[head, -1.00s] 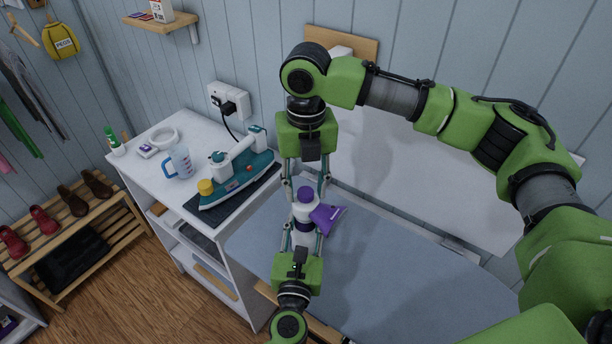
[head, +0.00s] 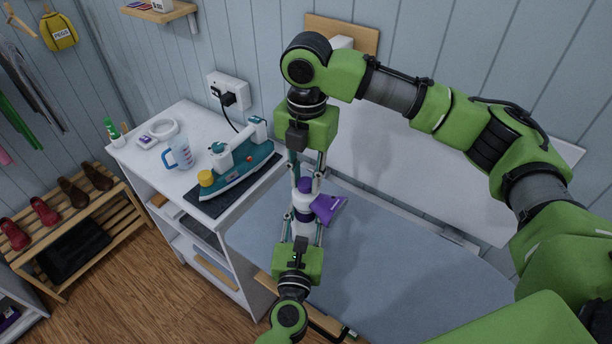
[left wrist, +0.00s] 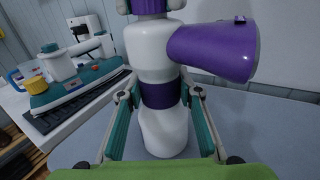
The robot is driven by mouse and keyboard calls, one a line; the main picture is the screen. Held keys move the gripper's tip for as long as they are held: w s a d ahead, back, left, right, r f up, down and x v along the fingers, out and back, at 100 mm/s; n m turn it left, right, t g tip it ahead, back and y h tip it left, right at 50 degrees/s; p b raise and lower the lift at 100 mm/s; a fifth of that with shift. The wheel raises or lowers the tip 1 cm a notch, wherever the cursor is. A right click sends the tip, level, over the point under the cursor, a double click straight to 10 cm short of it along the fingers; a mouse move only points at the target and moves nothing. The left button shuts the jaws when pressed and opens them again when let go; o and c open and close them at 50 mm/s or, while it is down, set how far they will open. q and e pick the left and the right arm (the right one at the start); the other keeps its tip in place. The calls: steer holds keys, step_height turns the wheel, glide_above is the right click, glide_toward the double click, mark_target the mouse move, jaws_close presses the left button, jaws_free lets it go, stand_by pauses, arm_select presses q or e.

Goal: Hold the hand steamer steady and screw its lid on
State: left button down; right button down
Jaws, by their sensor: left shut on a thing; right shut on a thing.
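The hand steamer (head: 302,212) stands upright over the ironing board, white with a purple band and a purple nozzle (head: 328,207) pointing right. In the left wrist view the steamer's white body (left wrist: 163,130) fills the middle. My left gripper (head: 304,228) comes from below and is shut on the body, with a finger on each side around the purple band. The purple lid (head: 305,186) is at the top of the steamer. My right gripper (head: 306,180) reaches down from above and is shut on the lid. Whether the lid is fully seated cannot be told.
The blue-grey ironing board (head: 400,270) has free room to the right. A teal iron (head: 237,168) rests on a dark mat on the white cabinet (head: 150,165), beside a measuring jug (head: 180,155). A shoe rack (head: 85,235) stands at the left.

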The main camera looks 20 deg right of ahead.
arm_select(q)
steer(key=shift+a+f, duration=0.1)
arm_select(e)
steer(key=m, duration=1.8)
steer(key=shift+f, duration=0.1)
steer(key=m, duration=0.3)
steer(key=shift+m, duration=0.3)
steer(key=m, duration=0.6)
steer(key=shift+d, duration=0.1)
steer(key=c, duration=1.7)
jaws_free()
step_height(320, 180, up, 12)
steer(key=shift+s, duration=0.1)
